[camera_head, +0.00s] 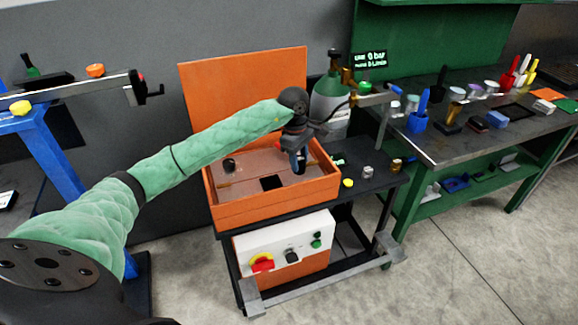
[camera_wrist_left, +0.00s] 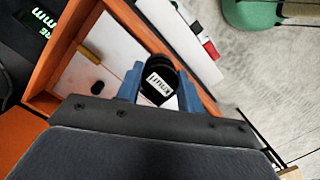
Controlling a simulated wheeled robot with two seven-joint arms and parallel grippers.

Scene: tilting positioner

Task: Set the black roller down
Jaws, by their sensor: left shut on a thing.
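The black roller (camera_wrist_left: 160,82), a dark cylinder with a white label on its end, sits between the blue fingers of my left gripper (camera_wrist_left: 158,88) in the left wrist view. In the head view my left gripper (camera_head: 299,160) points down inside the right part of the open orange box (camera_head: 262,211) and is shut on the roller. The roller is mostly hidden there by the fingers. I cannot tell whether it touches the box floor. My right gripper is not in view.
Another short black cylinder (camera_head: 229,165) stands in the box's left part. A dark square opening (camera_head: 272,183) lies in the box floor. The orange lid (camera_head: 245,85) stands open behind. A gas cylinder (camera_head: 331,100) stands behind right. Small parts lie on the cart's black top (camera_head: 375,187).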

